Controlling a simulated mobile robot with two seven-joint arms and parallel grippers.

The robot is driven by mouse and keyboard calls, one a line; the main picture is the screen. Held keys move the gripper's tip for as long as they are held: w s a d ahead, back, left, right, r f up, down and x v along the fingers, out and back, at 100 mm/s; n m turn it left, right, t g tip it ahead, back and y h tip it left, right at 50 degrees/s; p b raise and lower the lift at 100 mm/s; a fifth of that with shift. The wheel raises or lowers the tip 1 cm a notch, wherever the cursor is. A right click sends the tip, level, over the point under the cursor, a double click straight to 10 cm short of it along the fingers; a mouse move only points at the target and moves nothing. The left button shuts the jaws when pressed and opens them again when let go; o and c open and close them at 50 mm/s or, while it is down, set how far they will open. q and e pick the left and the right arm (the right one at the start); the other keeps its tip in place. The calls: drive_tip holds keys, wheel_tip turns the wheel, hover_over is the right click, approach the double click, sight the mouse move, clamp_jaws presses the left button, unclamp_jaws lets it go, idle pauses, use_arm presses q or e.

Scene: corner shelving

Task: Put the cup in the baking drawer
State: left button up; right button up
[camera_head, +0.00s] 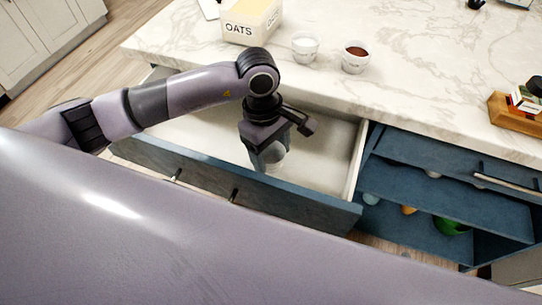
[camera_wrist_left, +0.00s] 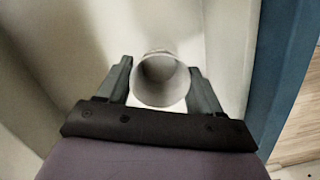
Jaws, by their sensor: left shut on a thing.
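My left gripper (camera_head: 267,160) reaches down into the open drawer (camera_head: 335,150), which has a pale inside and a dark blue front. It is shut on a light, translucent cup (camera_head: 274,153), which shows below the fingers. In the left wrist view the cup (camera_wrist_left: 160,80) sits between the two fingers (camera_wrist_left: 160,88), its round opening facing the camera. The pale drawer walls surround it there. I cannot tell whether the cup touches the drawer floor. My right gripper is not in view.
The marble counter (camera_head: 420,85) holds an oats box (camera_head: 250,22), a white cup (camera_head: 305,47), a cup with brown contents (camera_head: 355,58) and a wooden tray (camera_head: 515,118) at the right. Blue open shelves (camera_head: 450,195) with bowls stand right of the drawer.

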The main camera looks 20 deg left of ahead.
use_arm(q)
wheel_tip(320, 180, down, 2)
drive_tip(key=shift+f, duration=0.15)
drive_tip(key=shift+f+b, duration=0.2)
drive_tip(key=shift+b, duration=0.1)
drive_tip(key=o, duration=1.1)
drive_tip(key=shift+r, duration=0.1)
drive_tip(key=shift+r+p, duration=0.2)
drive_tip(key=shift+p, duration=0.1)
drive_tip(key=r, duration=0.4)
drive_tip(key=a+r, duration=0.1)
drive_tip(key=r, duration=0.6)
drive_tip(key=shift+w+a+r+p, duration=0.3)
drive_tip(key=shift+w+r, duration=0.05)
drive_tip(key=shift+r, duration=0.05)
